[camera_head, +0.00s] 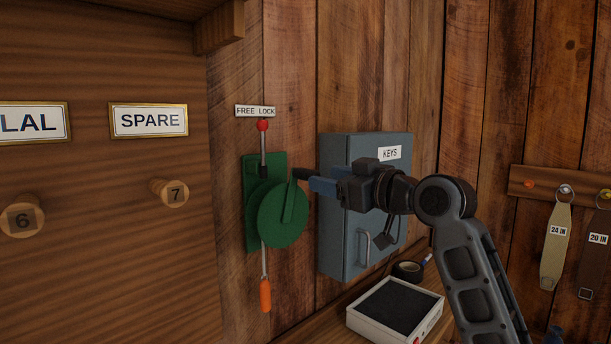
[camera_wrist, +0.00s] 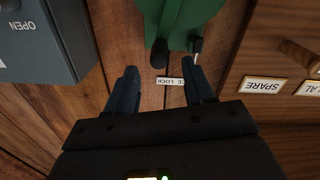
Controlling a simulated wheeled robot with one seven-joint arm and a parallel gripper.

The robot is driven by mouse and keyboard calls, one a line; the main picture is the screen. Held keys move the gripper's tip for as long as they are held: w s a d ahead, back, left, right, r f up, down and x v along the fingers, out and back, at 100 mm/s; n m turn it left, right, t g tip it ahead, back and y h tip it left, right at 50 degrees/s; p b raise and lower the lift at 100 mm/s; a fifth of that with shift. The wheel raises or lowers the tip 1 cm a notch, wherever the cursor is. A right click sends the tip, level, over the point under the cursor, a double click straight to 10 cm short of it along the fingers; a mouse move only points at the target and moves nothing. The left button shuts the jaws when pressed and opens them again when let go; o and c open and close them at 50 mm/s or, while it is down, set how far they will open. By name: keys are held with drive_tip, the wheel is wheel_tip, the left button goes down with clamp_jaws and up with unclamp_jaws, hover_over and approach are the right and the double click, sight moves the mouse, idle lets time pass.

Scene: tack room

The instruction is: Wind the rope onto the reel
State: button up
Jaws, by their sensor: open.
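The green reel (camera_head: 283,214) is mounted on a green plate on the plank wall; part of it shows at the top of the wrist view (camera_wrist: 196,14). Its crank arm ends in a black knob (camera_head: 300,173), seen also in the wrist view (camera_wrist: 159,54). A short rope (camera_head: 264,262) hangs below the reel to an orange end piece (camera_head: 265,296). A red-tipped lever (camera_head: 262,126) stands up under the FREE LOCK label (camera_head: 255,111). My gripper (camera_head: 313,182) is open and empty, close to the right of the knob; the knob is not between the fingers (camera_wrist: 162,80).
A grey KEYS cabinet (camera_head: 340,240) is right behind my gripper. Below are a white-rimmed tray (camera_head: 373,325) and a black tape roll (camera_head: 408,269). Straps (camera_head: 555,245) hang at the right.

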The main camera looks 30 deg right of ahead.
sight(305, 174)
drive_tip(key=p+x, duration=0.1)
drive_tip(key=x, duration=0.6)
drive_tip(key=shift+w+a+f+p, duration=0.1)
drive_tip(key=shift+w+p, duration=0.25)
drive_tip(key=shift+w, duration=0.05)
clamp_jaws()
